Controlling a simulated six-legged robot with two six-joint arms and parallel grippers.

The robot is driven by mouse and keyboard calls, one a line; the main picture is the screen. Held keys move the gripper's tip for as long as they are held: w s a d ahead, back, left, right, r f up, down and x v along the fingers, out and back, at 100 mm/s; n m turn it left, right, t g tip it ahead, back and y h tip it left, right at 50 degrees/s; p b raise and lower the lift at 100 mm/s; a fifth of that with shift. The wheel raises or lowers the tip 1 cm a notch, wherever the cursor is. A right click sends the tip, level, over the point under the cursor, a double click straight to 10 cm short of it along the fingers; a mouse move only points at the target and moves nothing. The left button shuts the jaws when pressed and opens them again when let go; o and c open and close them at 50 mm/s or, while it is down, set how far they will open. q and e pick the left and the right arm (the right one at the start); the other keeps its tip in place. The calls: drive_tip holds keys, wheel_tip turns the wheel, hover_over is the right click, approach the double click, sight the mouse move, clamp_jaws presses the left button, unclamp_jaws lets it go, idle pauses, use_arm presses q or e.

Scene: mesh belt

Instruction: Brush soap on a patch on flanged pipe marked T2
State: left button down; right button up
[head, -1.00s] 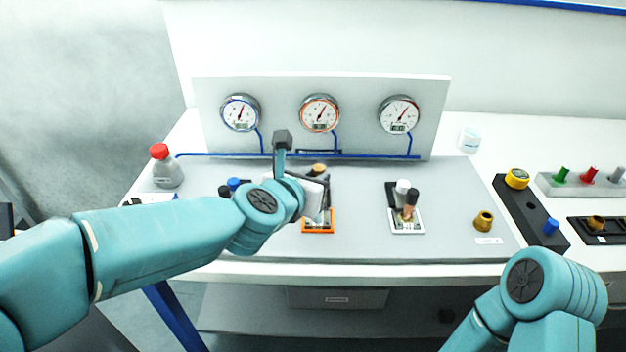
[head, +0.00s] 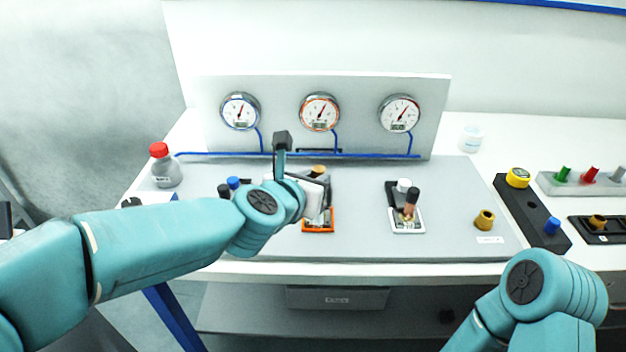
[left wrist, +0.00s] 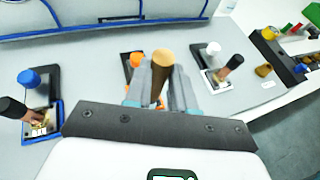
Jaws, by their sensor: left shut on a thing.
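In the head view the gripper is mostly hidden by my wrist, over the middle, orange-framed station (head: 318,229). The handle's tan top (head: 319,169) shows there; its lower end is hidden, so I cannot tell whether it touches anything. A blue-framed station (left wrist: 40,122) shows at left in the left wrist view. No T2 marking is readable. My right gripper is out of view.
Three gauges (head: 319,112) hang on the back panel (head: 275,90). A red-capped bottle (head: 166,168) stands at left. A brass fitting (head: 484,220), a dark block (head: 528,215) and a white tub (head: 471,138) are at right. The board is clear between the white station and the fitting.

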use_arm(q)
drive_tip(key=shift+a+b, duration=0.1)
drive_tip(key=shift+b, duration=0.2)
idle(0.4)
drive_tip(key=shift+a+f, duration=0.1)
drive_tip(key=shift+d+b, duration=0.2)
drive_tip(key=shift+b, duration=0.45)
idle(3.1)
drive_tip(key=shift+s, duration=0.15)
